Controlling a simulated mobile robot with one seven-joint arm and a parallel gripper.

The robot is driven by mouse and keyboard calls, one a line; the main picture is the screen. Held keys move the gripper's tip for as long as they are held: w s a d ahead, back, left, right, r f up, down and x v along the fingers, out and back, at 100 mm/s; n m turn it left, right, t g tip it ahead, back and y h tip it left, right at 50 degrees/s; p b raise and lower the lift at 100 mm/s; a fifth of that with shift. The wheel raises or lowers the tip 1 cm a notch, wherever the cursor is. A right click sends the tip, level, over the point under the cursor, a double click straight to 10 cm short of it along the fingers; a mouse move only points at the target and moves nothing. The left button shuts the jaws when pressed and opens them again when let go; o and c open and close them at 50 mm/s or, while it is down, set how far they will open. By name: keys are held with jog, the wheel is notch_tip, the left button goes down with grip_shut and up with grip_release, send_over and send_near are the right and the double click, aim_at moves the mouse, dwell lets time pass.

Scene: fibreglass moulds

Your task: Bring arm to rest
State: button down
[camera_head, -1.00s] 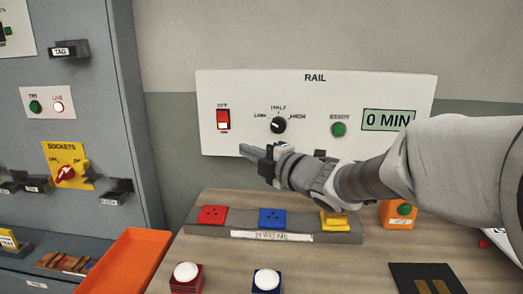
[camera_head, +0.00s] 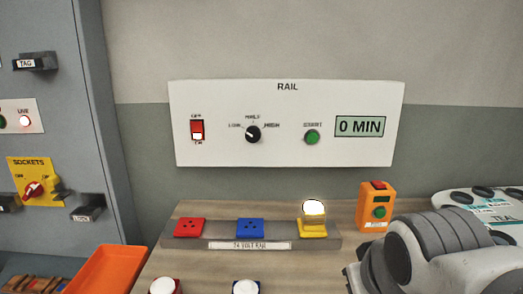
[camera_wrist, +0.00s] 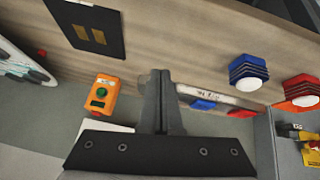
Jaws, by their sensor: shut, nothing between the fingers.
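My arm (camera_head: 430,255) is folded in at the lower right of the head view, and its gripper end is out of that picture. In the wrist view my gripper (camera_wrist: 160,78) points away from the camera with its two fingers together and nothing between them. It appears clear of the table and of the things around it. The white RAIL panel (camera_head: 287,158) is on the wall, with a red switch (camera_head: 197,129), a black dial (camera_head: 253,134), a green START button (camera_head: 312,137) and a display (camera_head: 360,126) reading 0 MIN.
The 24 volt rail (camera_head: 215,236) has red (camera_head: 189,227), blue (camera_head: 250,228) and yellow (camera_head: 313,229) sockets; a lit lamp (camera_head: 313,208) sits on the yellow one. An orange box (camera_head: 376,207), an orange tray (camera_head: 105,268) and a grey cabinet (camera_head: 75,120) stand nearby.

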jog(key=s+f+m+g, duration=0.1)
jog(key=s+f, duration=0.1)
jog(key=s, duration=0.2)
notch_tip(320, 180, up, 16)
jog(key=p, duration=1.5)
jog(key=shift+a+y, duration=0.3)
jog(key=shift+a, duration=0.1)
jog(key=c, duration=1.6)
grip_release()
jog(key=shift+f, duration=0.1)
